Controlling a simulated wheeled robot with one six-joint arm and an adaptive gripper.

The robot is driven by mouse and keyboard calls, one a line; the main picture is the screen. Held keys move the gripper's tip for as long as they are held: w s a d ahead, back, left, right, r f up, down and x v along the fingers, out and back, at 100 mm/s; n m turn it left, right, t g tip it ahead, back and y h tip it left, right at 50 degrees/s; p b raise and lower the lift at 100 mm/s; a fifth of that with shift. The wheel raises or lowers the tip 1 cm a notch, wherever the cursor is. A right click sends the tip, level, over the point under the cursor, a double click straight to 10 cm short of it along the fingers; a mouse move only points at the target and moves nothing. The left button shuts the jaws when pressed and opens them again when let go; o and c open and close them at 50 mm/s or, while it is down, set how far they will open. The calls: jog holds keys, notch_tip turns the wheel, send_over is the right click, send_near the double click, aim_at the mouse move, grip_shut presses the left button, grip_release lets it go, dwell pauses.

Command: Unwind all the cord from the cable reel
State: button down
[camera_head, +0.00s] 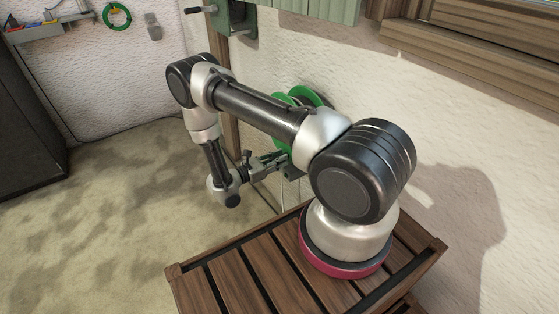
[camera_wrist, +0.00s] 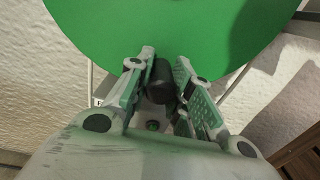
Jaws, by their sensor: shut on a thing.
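The cable reel (camera_head: 279,101) is green and sits beside the white wall, largely hidden behind my arm in the head view. In the wrist view its green disc (camera_wrist: 170,35) fills the top of the picture. My gripper (camera_wrist: 160,85) is at the lower edge of the disc, its two fingers on either side of a short dark cylindrical knob (camera_wrist: 161,80). The fingers are shut on this knob, which looks like the reel's crank handle. In the head view my gripper (camera_head: 272,163) is in front of the reel. I cannot make out the cord on the reel.
My arm stands on a slatted wooden surface (camera_head: 235,285). A green coil (camera_head: 117,16) hangs on the far wall, near a grey shelf (camera_head: 45,30) with tools. A dark cabinet (camera_head: 25,120) stands at the left. The floor (camera_head: 110,220) between is clear.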

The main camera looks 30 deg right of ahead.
jog(key=w+r+m, duration=0.9)
jog(key=w+m, duration=0.3)
jog(key=m, duration=0.7)
jog(key=shift+w+a+r, duration=0.25)
jog(key=shift+r, duration=0.05)
dwell(0.4)
jog(key=c, duration=1.3)
grip_release()
jog(key=shift+o, duration=0.2)
jog(key=a, duration=1.2)
jog(key=shift+s, duration=0.25)
